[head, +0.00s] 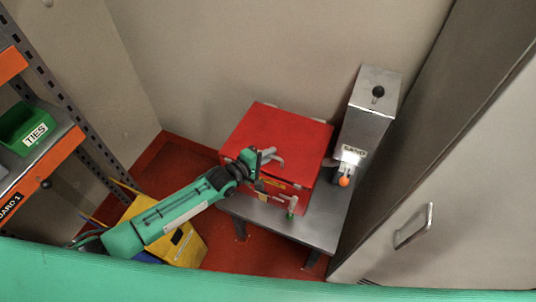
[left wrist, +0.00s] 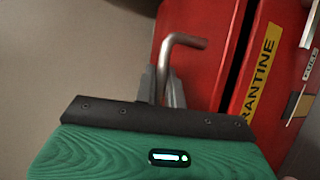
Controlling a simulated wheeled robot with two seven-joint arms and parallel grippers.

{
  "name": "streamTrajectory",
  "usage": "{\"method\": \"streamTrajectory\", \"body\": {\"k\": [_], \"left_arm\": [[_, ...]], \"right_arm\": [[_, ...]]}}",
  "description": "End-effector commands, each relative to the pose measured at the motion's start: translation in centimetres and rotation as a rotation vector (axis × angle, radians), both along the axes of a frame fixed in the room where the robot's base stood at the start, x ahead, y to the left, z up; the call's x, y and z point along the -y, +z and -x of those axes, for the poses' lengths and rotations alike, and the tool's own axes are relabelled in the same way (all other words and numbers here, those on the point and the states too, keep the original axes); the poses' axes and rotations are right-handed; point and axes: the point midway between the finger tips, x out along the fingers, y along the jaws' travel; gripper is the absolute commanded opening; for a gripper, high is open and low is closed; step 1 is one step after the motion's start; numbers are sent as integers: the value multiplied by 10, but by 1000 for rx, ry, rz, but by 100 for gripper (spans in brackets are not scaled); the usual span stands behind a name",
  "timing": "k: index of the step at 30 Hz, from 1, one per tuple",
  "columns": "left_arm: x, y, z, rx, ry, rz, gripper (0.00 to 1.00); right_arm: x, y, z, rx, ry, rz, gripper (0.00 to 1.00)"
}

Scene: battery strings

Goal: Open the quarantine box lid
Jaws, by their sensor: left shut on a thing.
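The red quarantine box (head: 283,131) stands on a grey metal table. In the left wrist view, a dark gap runs between two red parts (left wrist: 200,75), beside a yellow label ending in "ANTINE" (left wrist: 262,70). My left gripper (head: 266,158) is at the box's front left edge. In the left wrist view its fingers (left wrist: 162,86) are shut on a bent grey metal handle (left wrist: 184,41), whose bent end sticks out beyond them. My right gripper is not in view.
A metal dispenser marked "SAND" (head: 371,115) with an orange knob (head: 344,181) stands right of the box. A small green-ended part (head: 291,207) is at the table's (head: 318,227) front. A yellow container (head: 185,245) stands below my arm. A large door with handle (head: 414,226) is at right, shelves at left.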

Motion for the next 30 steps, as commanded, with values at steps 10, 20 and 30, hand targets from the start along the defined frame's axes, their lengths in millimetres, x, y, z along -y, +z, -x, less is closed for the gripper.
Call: {"method": "streamTrajectory", "body": {"k": [10,20,30], "left_arm": [[6,60,-18,-153,0,-47,0],[14,99,-42,-286,1,-88,0],[21,128,-67,-361,2,-115,0]], "right_arm": [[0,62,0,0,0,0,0],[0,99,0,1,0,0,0],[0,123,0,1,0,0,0]]}}
